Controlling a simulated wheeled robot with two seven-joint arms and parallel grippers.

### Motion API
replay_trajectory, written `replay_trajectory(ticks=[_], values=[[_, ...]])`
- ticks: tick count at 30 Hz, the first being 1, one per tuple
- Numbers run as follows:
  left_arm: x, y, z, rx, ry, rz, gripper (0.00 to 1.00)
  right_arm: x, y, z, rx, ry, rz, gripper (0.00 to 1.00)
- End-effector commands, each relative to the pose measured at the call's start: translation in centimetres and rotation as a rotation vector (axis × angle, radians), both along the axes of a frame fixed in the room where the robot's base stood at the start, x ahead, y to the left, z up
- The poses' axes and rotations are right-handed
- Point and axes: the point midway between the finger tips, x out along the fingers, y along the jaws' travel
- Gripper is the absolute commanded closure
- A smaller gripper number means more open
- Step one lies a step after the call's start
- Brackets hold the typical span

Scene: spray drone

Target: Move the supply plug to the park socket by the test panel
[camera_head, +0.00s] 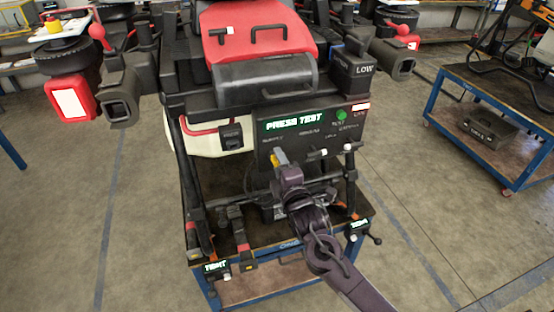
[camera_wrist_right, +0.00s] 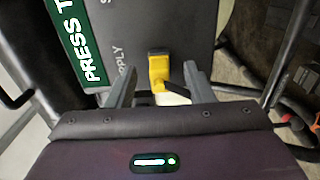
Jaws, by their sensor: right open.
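The supply plug (camera_wrist_right: 158,68) is a yellow block with a dark part beside its lower end, at the SUPPLY label on the dark test panel (camera_wrist_right: 185,22). My right gripper (camera_wrist_right: 160,84) is open, with one grey finger on each side of the plug and visible gaps between. The test panel (camera_head: 290,142) carries a lit PRESS TEST display and a green button. I cannot make out which fitting is the park socket. My left gripper is not in view.
The spray drone (camera_head: 263,72), red and black, stands on a blue-edged cart (camera_head: 282,255) above and around the panel. Dark frame bars and legs flank my right arm. Another blue cart (camera_head: 465,90) with a dark crate (camera_head: 487,127) stands right. Floor between is clear.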

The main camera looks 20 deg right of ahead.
Motion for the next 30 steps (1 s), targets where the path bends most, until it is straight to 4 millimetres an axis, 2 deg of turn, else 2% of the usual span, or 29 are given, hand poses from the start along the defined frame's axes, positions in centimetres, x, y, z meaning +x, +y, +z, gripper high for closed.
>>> replay_trajectory(ticks=[18, 28, 30], values=[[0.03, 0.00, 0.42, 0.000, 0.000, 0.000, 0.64, 0.00, 0.00, 0.00, 0.000, 0.000, 0.000, 0.54], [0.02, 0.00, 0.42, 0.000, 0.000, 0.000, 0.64, 0.00, 0.00, 0.01, 0.000, 0.000, 0.000, 0.97], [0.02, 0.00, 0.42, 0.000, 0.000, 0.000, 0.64, 0.00, 0.00, 0.01, 0.000, 0.000, 0.000, 1.00]])
